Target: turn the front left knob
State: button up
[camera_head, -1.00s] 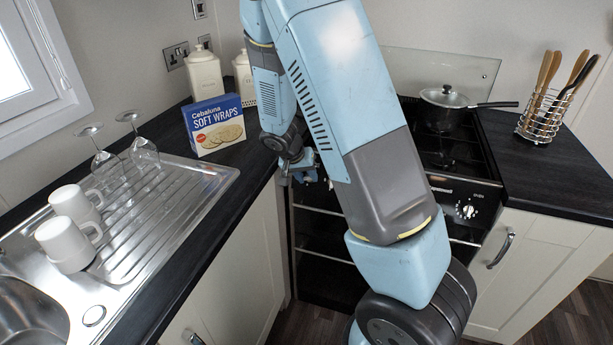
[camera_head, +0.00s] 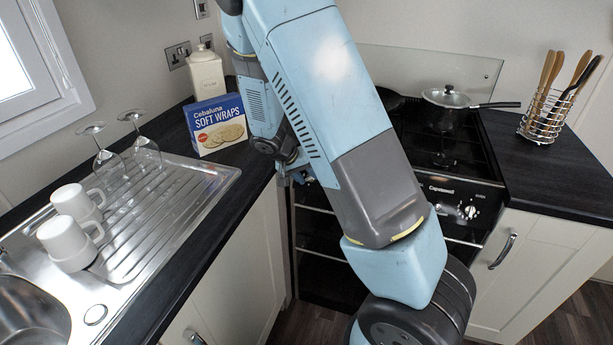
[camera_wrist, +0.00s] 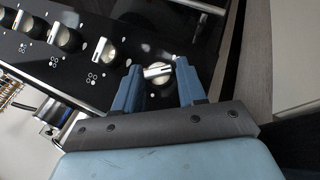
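In the wrist view a row of silver knobs crosses the black cooker panel (camera_wrist: 118,58). The end knob on the right of that view (camera_wrist: 157,71) lies between the two blue fingertips of my gripper (camera_wrist: 158,67). The fingers are open, one on each side of it; whether they touch it or reach fully around it is unclear. The wrist view appears turned over against the head view, so this is the panel's left end. In the head view my arm hides the left knobs, while a right-hand knob (camera_head: 470,211) shows. My gripper (camera_head: 299,176) shows only partly there.
A lidded pan (camera_head: 446,108) stands on the hob, with its handle to the right. A utensil rack (camera_head: 543,117) is on the right worktop. A soft wraps box (camera_head: 218,125) and a canister (camera_head: 206,72) stand on the left worktop, close to my arm.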

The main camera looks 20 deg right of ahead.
jog(key=o, duration=0.3)
jog(key=shift+o, duration=0.2)
jog(key=shift+r, duration=0.1)
jog(key=v, duration=1.3)
jog(key=shift+r, duration=0.2)
